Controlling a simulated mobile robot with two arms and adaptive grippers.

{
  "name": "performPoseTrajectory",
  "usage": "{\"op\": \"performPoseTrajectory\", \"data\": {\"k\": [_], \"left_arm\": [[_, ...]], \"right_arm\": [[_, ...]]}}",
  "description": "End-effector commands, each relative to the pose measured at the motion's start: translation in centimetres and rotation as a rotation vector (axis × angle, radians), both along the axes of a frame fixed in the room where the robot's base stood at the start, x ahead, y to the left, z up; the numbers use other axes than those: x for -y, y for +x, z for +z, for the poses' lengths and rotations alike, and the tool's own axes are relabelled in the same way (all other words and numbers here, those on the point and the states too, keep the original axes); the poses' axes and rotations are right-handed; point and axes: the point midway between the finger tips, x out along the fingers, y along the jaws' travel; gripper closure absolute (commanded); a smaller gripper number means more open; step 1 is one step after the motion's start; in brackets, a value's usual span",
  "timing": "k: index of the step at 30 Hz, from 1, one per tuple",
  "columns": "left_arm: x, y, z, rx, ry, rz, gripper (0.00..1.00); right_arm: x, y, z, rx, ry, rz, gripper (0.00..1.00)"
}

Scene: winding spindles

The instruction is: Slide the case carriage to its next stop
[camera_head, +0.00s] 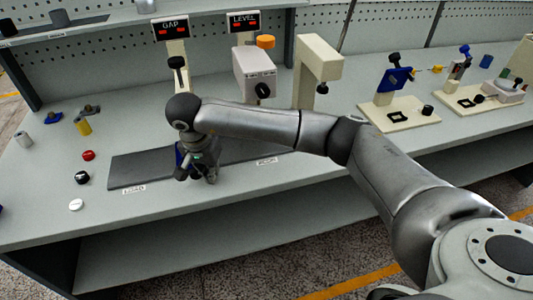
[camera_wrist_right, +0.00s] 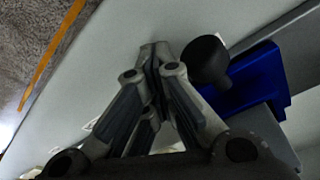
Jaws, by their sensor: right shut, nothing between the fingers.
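The case carriage is a blue block that sits on a dark grey rail (camera_head: 130,168). In the head view only a blue edge (camera_head: 179,155) of it shows, as my right arm and gripper hide the rest. In the right wrist view the blue carriage (camera_wrist_right: 262,80) shows with a round black knob (camera_wrist_right: 207,62) in front of it. My right gripper (camera_head: 197,178) is low at the front of the rail. In the wrist view its fingertips (camera_wrist_right: 155,48) are together and empty, beside the knob. I cannot tell whether they touch it. My left gripper is not in view.
The rail has a LOAD label (camera_head: 133,189) at its left end and another label (camera_head: 267,161) further right. Red, black and white buttons (camera_head: 82,177) stand left of the rail. GAP (camera_head: 170,28) and LEVEL (camera_head: 244,22) displays and a cream press (camera_head: 318,62) stand behind.

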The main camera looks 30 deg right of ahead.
Motion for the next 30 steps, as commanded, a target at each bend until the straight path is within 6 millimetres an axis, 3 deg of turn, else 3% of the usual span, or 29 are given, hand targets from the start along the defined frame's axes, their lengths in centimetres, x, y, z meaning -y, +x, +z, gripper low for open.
{"op": "performPoseTrajectory", "data": {"k": [30], "left_arm": [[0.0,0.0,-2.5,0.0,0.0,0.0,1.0]], "right_arm": [[-7.2,1.6,-0.2,-0.003,0.003,0.003,1.0]]}}
